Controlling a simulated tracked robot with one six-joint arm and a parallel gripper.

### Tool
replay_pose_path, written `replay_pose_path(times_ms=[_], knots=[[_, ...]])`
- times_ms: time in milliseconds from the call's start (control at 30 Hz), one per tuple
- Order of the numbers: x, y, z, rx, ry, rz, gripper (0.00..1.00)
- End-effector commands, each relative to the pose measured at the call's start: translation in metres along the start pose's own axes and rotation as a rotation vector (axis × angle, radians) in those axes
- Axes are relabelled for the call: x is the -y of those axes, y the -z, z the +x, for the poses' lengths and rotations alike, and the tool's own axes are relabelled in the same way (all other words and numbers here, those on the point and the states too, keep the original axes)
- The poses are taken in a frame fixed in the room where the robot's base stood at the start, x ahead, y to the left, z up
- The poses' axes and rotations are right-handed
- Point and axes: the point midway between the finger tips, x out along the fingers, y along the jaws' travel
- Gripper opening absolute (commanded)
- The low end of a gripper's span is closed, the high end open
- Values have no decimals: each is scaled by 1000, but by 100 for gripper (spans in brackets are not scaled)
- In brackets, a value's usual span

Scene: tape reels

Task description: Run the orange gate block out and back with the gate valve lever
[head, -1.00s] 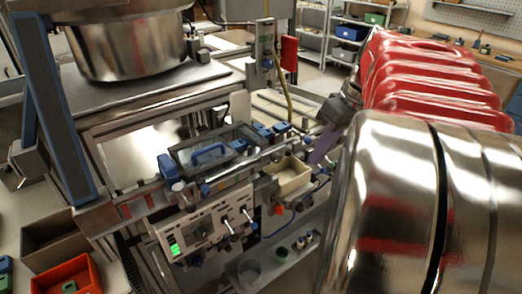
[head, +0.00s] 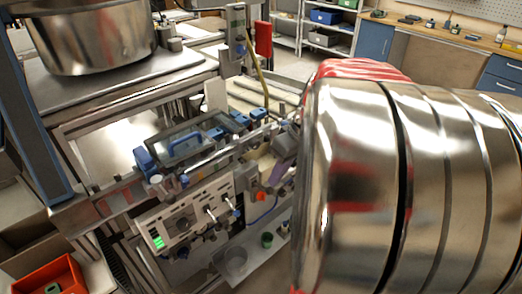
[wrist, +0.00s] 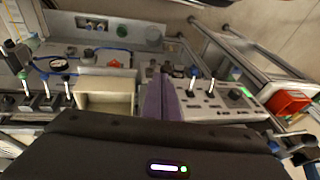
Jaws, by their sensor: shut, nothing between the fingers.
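My gripper (wrist: 159,98) has purple fingers, shut together and empty, above the machine's front edge in the wrist view. In the head view it (head: 284,152) is partly hidden behind my large shiny arm. A small orange piece (head: 262,196), perhaps the gate block, sits on the machine's front, below and left of the gripper; an orange piece also shows in the wrist view (wrist: 114,64). Several more levers (wrist: 45,84) stand far left. I cannot tell which is the gate valve lever.
A cream open box (wrist: 105,96) lies just left of the fingers. The pale control panel (head: 187,215) has a green display. A clear cup (head: 235,262) stands on the shelf below. A red bin (head: 50,276) is at the lower left. A steel pot (head: 90,40) stands behind.

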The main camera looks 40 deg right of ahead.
Motion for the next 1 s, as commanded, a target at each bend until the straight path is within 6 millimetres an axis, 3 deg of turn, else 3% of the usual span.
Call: replay_pose_path(times_ms=[1000], knots=[[-2,-10,6,-53,-5,6,0]])
